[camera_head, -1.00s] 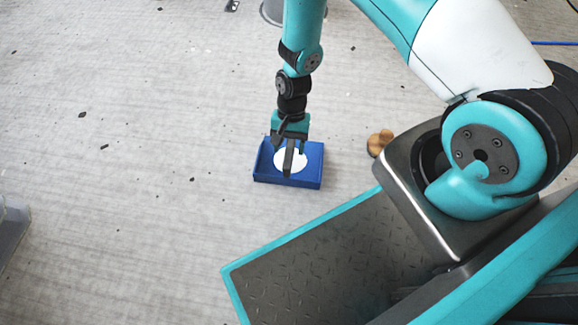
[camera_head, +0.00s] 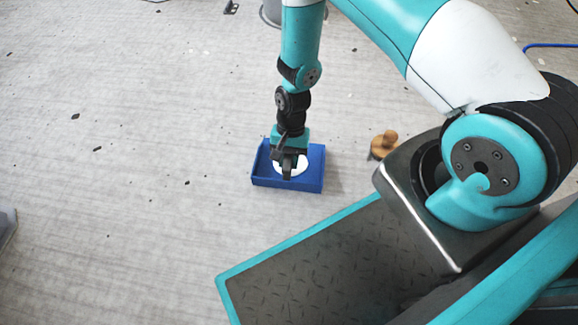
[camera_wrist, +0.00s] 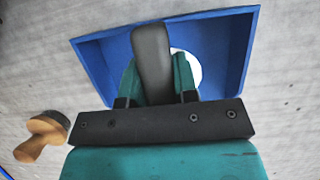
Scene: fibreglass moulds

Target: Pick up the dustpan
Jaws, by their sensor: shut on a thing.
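The dustpan (camera_head: 316,180) is a blue, shallow, walled tray with a white round patch (camera_head: 301,160) inside. It is on the floor in the head view, below my arm. In the wrist view the dustpan (camera_wrist: 222,50) spreads beyond my gripper (camera_wrist: 152,60), which covers part of the white patch. I cannot tell whether the dustpan is clear of the floor.
A round brush with a wooden knob (camera_head: 383,145) stands on the floor to the right of the dustpan; it also shows in the wrist view (camera_wrist: 42,135). A grey bucket (camera_head: 270,14) is at the top. The speckled floor on the left is mostly clear.

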